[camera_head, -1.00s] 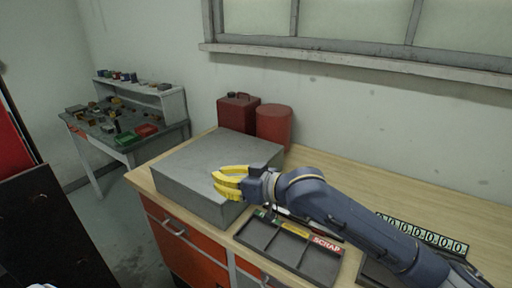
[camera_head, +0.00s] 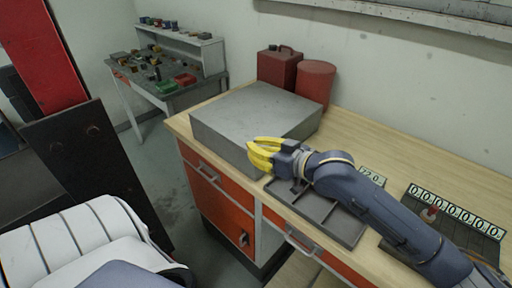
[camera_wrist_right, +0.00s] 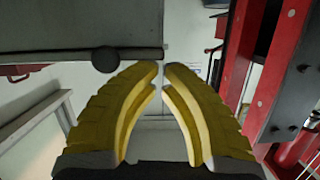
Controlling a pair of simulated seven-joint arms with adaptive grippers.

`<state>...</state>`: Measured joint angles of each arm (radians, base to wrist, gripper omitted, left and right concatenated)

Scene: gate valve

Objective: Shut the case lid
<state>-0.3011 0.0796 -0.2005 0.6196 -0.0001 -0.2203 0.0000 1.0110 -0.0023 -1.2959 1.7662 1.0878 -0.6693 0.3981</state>
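A large grey box (camera_head: 256,112) with a flat top sits on the left end of the wooden bench. It is the only thing that looks like the case. I cannot make out a separate raised lid or a seam. My right gripper (camera_head: 254,152) has yellow fingers and is at the box's front right corner; I cannot tell whether it touches. In the right wrist view its fingertips (camera_wrist_right: 161,68) nearly meet, with nothing between them. A grey panel edge with a dark round knob (camera_wrist_right: 105,59) shows just beyond the left finger. My left gripper is out of view.
A red can (camera_head: 279,66) and a red cylinder (camera_head: 314,86) stand behind the box. A dark divided tray (camera_head: 342,222) lies under my right arm. A number strip (camera_head: 457,211) is at the right. A dark post (camera_head: 88,150) stands at left.

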